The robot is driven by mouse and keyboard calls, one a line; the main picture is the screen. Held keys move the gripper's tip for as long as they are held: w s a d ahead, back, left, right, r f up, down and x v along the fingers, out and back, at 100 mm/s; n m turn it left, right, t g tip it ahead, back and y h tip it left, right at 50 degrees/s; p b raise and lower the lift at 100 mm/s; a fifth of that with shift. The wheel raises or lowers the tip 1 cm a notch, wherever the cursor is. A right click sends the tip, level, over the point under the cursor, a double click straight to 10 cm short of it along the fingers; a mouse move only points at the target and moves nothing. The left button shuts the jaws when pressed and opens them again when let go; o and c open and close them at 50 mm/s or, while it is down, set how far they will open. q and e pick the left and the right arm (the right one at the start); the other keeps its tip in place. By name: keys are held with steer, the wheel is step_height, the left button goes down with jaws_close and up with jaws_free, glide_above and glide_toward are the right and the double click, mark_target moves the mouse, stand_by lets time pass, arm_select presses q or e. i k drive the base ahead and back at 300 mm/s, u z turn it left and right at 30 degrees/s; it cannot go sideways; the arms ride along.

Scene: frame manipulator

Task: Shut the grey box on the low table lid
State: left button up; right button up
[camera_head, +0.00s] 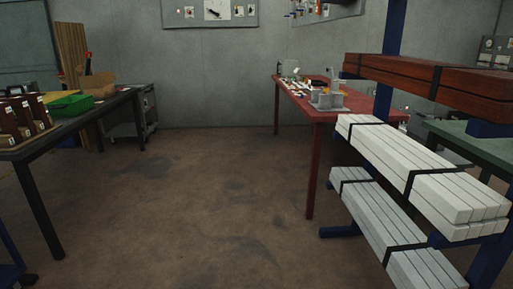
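I cannot pick out a grey box with a lid for certain. A small light grey object (328,100) stands on the red table (318,116) right of centre; it is too small to tell whether it is a box or has a lid. Neither of my grippers is in view.
A dark table (75,118) on the left holds a green tray (70,105) and several dark red items. A blue rack stands at the right with white beams (400,165) and red-brown beams (430,78). The brown floor (200,200) between them is clear back to the wall.

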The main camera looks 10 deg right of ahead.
mark_target(414, 126)
steer(key=i, duration=6.9)
steer(key=z, duration=3.25)
steer(key=i, duration=1.65)
steer(key=u, duration=5.75)
steer(key=i, duration=0.2)
steer(key=z, duration=1.35)
